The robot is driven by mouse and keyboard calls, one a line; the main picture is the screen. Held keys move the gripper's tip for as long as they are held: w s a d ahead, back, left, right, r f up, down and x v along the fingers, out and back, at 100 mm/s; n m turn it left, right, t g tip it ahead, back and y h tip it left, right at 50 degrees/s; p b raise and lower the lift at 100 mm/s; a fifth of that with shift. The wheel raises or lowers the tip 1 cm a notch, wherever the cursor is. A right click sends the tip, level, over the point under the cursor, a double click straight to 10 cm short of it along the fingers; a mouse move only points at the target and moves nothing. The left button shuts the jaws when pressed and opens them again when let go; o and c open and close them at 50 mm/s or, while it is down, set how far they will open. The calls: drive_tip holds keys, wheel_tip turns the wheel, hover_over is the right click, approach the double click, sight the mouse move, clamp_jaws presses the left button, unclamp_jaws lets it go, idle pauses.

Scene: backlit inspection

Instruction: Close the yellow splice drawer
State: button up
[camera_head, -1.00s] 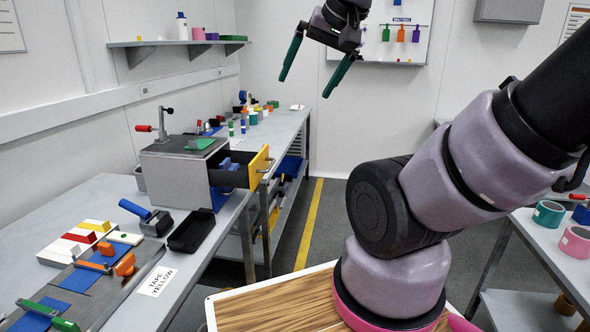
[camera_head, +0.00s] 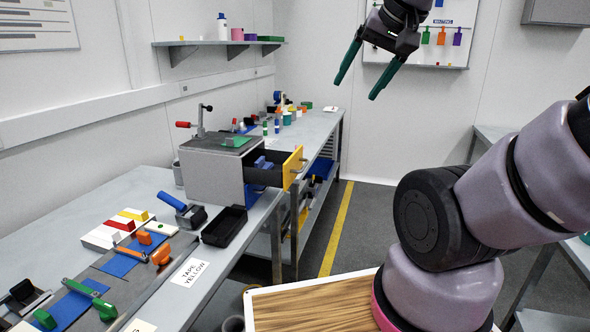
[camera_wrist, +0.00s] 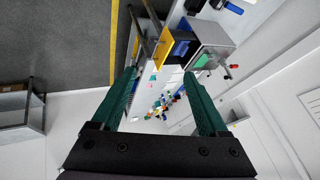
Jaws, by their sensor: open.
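The yellow splice drawer (camera_head: 291,167) is pulled out of the right side of a grey cabinet (camera_head: 212,178) on the left bench. Its yellow front carries a handle, and blue items show inside. It also shows in the wrist view (camera_wrist: 166,46), with its yellow front apart from the cabinet (camera_wrist: 212,38). My gripper (camera_head: 359,92) is open and empty, high in the air, above and to the right of the drawer in the head view. In the wrist view its two green fingers (camera_wrist: 160,82) are spread wide, and neither touches the drawer.
A black tray (camera_head: 225,227) and a blue-handled tool (camera_head: 184,210) lie in front of the cabinet. A clamp (camera_head: 200,122) stands on top of it. A wall shelf (camera_head: 215,43) is above the bench. The aisle floor (camera_head: 375,215) is clear.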

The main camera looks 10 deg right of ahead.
drive_tip(key=shift+w+f+g, duration=0.15)
drive_tip(key=shift+w+g, duration=0.15)
drive_tip(key=c, duration=0.5)
drive_tip(key=shift+w+a+f+m, duration=0.1)
drive_tip(key=shift+w+f+m, duration=0.2)
drive_tip(key=shift+w+f, duration=0.15)
drive_tip(key=c, duration=0.5)
drive_tip(key=w+f+g, duration=0.1)
drive_tip(key=w, duration=0.1)
drive_tip(key=w+f+m+g, duration=0.1)
drive_tip(key=f, duration=0.1)
drive_tip(key=w+f+m+g+y, duration=0.1)
drive_tip(key=w, duration=0.1)
drive_tip(key=shift+w+a+f, duration=0.15)
drive_tip(key=shift+w, duration=0.2)
clamp_jaws()
drive_tip(key=m+t+y, duration=0.5)
drive_tip(key=m+y, duration=0.8)
drive_tip(key=m, duration=0.4)
approach(299, 164)
drive_tip(key=x, duration=0.6)
drive_tip(key=shift+w+a, duration=0.1)
drive_tip(key=shift+a, duration=0.3)
